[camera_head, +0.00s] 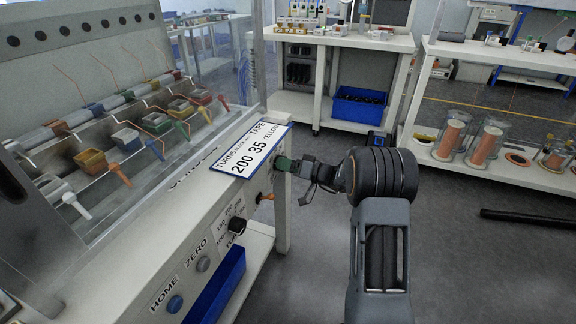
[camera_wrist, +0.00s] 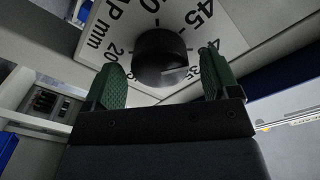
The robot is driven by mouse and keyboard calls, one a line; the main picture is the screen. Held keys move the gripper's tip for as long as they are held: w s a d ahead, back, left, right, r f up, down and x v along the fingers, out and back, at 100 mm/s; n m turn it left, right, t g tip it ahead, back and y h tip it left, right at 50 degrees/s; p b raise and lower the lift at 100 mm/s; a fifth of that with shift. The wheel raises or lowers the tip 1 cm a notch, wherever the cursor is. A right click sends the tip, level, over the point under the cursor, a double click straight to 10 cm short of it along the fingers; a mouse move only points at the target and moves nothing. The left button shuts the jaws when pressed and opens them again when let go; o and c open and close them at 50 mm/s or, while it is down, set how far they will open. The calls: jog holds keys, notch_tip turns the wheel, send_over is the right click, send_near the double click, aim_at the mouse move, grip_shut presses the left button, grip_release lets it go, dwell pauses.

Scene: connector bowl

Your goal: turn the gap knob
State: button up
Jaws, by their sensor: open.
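The gap knob (camera_wrist: 155,60) is black and round, on a white dial plate with "AP mm" and numbers readable, including 20 and 45. A pale line on the knob points right in the wrist view, toward the side with the higher numbers; the exact value is unclear. My gripper (camera_wrist: 160,62) is open, its two green fingers on either side of the knob. Whether they touch it cannot be told. In the head view my gripper (camera_head: 285,163) is at the right end of the machine's front panel and hides the gap knob.
A sign (camera_head: 252,149) reading 200, 35 and yellow lies on the machine's ledge above the panel. An orange lever (camera_head: 266,197), a turns knob (camera_head: 237,225), and zero (camera_head: 203,264) and home (camera_head: 174,304) buttons are left of my gripper. Floor on the right is mostly free.

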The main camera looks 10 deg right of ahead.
jog(key=c, duration=0.9)
jog(key=shift+m, duration=0.3)
jog(key=m+p, duration=0.5)
jog(key=m, duration=1.4)
jog(key=shift+f+m+g+p, duration=0.1)
jog(key=shift+m+g+p, duration=0.2)
jog(key=shift+p, duration=0.05)
jog(key=o, duration=0.9)
